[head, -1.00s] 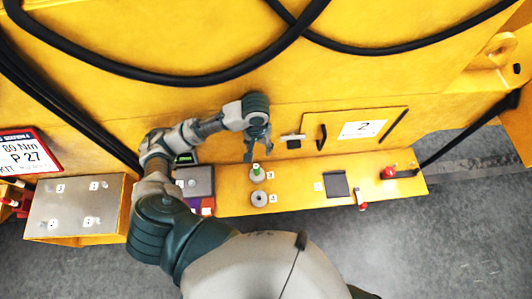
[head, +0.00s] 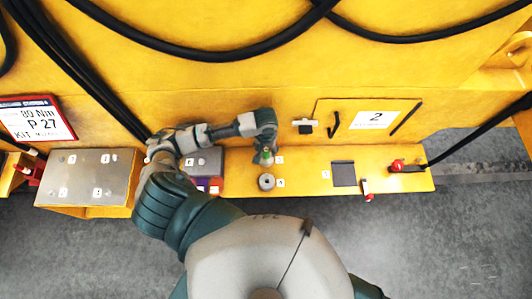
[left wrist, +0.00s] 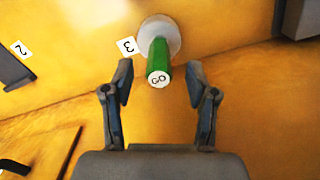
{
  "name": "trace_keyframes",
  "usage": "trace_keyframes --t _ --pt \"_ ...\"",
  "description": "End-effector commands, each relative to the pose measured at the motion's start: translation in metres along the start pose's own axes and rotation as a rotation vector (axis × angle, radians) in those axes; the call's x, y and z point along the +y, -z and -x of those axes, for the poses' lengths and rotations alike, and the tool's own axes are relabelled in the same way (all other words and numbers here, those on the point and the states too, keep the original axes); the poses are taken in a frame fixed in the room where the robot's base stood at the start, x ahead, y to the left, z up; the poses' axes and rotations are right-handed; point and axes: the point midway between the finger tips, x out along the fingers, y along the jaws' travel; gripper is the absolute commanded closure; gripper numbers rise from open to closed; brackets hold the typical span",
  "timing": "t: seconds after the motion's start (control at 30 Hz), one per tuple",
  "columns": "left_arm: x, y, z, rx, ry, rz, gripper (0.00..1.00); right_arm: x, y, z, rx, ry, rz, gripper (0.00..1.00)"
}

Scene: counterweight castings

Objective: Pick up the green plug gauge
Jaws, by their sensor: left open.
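The green plug gauge (left wrist: 159,58) stands on a round grey base (left wrist: 160,31) beside a label "3" in the left wrist view. Its white end marked "GO" faces the camera. My left gripper (left wrist: 160,85) is open, with one finger on each side of the gauge's near end and a gap to both. In the head view the left gripper (head: 265,155) is over the gauge on the yellow ledge, and only a little green shows there. My right gripper is not in view.
A grey ring (head: 266,182) lies just in front of the gauge on the yellow ledge (head: 300,180). A dark square pad (head: 344,174) and red-knobbed part (head: 397,165) are to the right. A grey box (head: 205,161) is to the left. A yellow wall rises behind.

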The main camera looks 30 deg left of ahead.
Motion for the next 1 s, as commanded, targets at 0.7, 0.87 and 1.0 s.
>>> trace_keyframes --t 0.7,0.87,1.0 --pt "0.000 0.001 -0.023 0.000 0.000 0.000 1.00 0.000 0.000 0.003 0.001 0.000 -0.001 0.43" --pt "0.000 0.001 -0.023 0.000 -0.001 0.000 1.00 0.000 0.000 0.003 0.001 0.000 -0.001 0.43" --pt "0.000 0.001 -0.022 0.001 -0.001 0.000 1.00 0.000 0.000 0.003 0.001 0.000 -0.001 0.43"
